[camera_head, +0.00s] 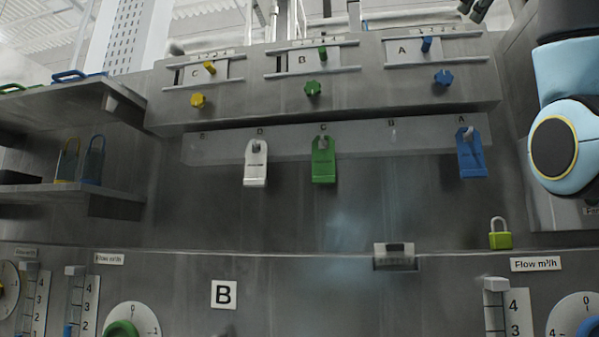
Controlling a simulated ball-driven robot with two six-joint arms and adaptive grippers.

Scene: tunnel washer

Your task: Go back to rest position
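Part of my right arm (565,130), a light blue joint with a dark round cap ringed in yellow, shows at the right edge. Its gripper is outside the picture. My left arm and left gripper are not in view. No gripper is seen touching or holding anything. A small dark tip (228,331) shows at the bottom edge below the B label; I cannot tell what it is.
A grey metal panel fills the view. White (256,165), green (323,160) and blue (471,155) tags hang on it. A green padlock (500,234) is at right. Shelves (75,195) with padlocks jut out at left. Dials and gauges line the bottom.

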